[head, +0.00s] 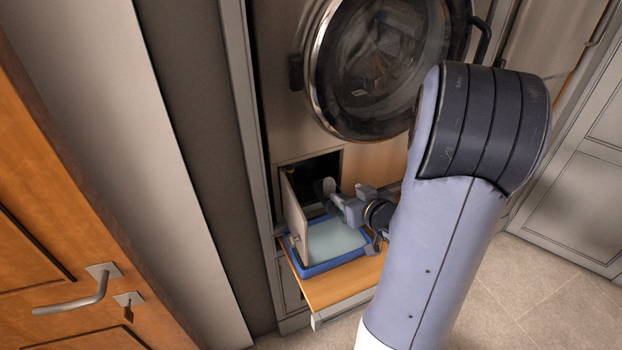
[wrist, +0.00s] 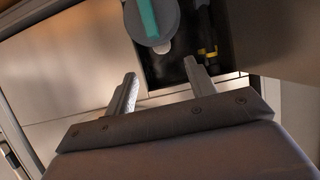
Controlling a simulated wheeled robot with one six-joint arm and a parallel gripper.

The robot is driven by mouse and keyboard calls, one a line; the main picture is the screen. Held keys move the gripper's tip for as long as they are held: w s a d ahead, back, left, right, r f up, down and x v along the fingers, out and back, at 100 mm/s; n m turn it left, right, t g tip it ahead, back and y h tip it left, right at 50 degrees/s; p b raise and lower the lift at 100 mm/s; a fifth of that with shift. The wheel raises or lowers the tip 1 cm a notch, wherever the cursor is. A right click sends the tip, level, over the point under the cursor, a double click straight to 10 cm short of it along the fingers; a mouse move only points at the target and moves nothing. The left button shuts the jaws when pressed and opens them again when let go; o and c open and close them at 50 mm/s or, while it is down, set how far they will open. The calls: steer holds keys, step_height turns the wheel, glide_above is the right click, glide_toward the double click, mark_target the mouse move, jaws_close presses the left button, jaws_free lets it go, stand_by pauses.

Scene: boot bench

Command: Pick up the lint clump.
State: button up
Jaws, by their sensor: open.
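I cannot make out the lint clump for certain. In the wrist view a small pale rounded patch (wrist: 163,47) shows at the lower edge of a grey round cap (wrist: 150,18) with a teal bar; I cannot tell whether it is lint. The cap is at the dark opening (head: 318,168) low in the machine's front. My gripper (wrist: 160,72) is open, its two fingers apart with nothing seen between them, pointing toward that opening. In the head view my gripper (head: 343,203) is just in front of the opening, partly hidden by my arm.
A small flap door (head: 296,220) stands open left of the opening. A blue tray (head: 308,271) with a pale inside sits below on a wooden pull-out board (head: 345,285). Something black and yellow (wrist: 207,50) is inside the opening.

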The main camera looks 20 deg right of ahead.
mark_target(330, 179)
steer(key=x, duration=0.5)
steer(key=shift+w+a, duration=0.1)
steer(key=shift+w, duration=0.1)
steer(key=x, duration=0.2)
steer(key=p+x, duration=0.1)
steer(key=x, duration=0.1)
steer(key=shift+w+r, duration=0.25)
steer(key=shift+r, duration=0.05)
steer(key=shift+w+f, duration=0.3)
steer(key=shift+w, duration=0.35)
steer(key=c, duration=1)
steer(key=shift+c, duration=0.2)
steer(key=shift+r, duration=0.15)
